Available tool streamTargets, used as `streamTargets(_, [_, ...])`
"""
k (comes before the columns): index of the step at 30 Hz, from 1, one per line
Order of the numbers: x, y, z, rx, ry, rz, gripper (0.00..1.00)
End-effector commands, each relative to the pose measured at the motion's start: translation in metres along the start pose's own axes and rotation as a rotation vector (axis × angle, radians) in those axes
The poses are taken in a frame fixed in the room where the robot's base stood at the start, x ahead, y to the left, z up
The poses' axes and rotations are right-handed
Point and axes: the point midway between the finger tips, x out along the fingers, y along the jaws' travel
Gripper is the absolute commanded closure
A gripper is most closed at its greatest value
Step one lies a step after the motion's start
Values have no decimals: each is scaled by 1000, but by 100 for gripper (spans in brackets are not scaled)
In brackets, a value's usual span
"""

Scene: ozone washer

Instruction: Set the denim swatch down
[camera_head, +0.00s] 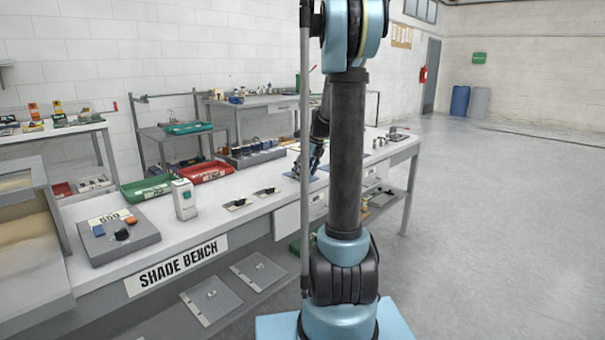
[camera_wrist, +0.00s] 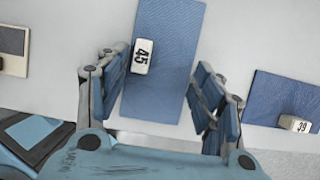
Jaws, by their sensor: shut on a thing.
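In the wrist view a blue denim swatch (camera_wrist: 168,35), a flat rectangle, lies between the two fingers of my gripper (camera_wrist: 163,68). It carries a white tag (camera_wrist: 141,57) marked 45 near its left edge. In the head view my gripper (camera_head: 312,163) is low over the far part of the bench, partly behind my arm. Whether the swatch touches the surface below is hard to tell.
A second blue piece (camera_wrist: 283,100) with a white tag marked 39 lies to the right in the wrist view. The shade bench (camera_head: 150,225) holds a red tray (camera_head: 207,172), a green tray (camera_head: 147,189) and a white device (camera_head: 184,199). Pale surface shows between the two blue pieces.

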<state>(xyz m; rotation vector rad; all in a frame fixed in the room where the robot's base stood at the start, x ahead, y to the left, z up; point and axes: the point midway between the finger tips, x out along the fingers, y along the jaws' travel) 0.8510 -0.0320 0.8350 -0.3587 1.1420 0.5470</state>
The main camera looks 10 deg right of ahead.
Motion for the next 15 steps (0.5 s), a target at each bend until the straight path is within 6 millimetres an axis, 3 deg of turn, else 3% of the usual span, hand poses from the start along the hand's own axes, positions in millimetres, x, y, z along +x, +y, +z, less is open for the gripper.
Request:
streamTargets(1, [0, 0, 0, 0, 0, 0, 32])
streamTargets(3, [0, 0, 0, 0, 0, 0, 18])
streamTargets(15, [-1, 1, 1, -1, 0, 0, 18])
